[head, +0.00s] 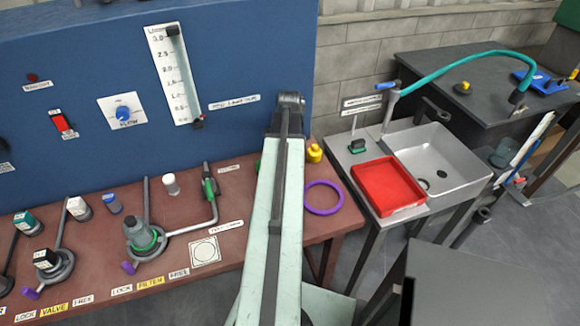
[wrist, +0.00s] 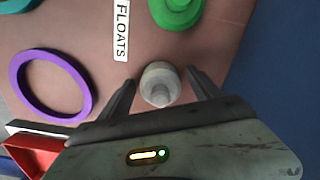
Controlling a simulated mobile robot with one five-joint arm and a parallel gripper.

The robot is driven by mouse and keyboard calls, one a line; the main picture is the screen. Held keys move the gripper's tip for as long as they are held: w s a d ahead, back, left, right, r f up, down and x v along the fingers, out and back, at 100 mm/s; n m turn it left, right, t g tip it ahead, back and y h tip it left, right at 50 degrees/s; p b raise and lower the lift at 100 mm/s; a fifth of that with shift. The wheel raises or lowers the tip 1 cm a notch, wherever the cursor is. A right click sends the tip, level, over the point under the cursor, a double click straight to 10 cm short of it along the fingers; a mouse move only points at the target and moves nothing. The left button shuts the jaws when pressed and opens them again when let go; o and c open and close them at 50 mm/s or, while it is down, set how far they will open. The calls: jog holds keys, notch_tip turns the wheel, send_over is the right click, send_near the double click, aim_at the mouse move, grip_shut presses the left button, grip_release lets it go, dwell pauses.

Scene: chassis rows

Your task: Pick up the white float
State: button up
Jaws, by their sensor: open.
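The white float (wrist: 160,84) shows in the wrist view as a small pale, rounded piece with a narrower top, on the brown bench top. My gripper (wrist: 161,76) is open, with one dark finger on each side of the float. Small gaps show between the float and both fingers, and nothing is gripped. In the head view my arm hides the float and the gripper.
A green piece (wrist: 176,10) stands just beyond the float, near the FLOATS label (wrist: 122,30). A purple ring (head: 324,197) and a yellow piece (head: 314,153) lie right of my arm. The blue panel (head: 80,100) rises behind. A red tray (head: 385,187) sits by the sink.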

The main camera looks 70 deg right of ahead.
jog(key=shift+r, duration=0.1)
jog(key=c, duration=1.4)
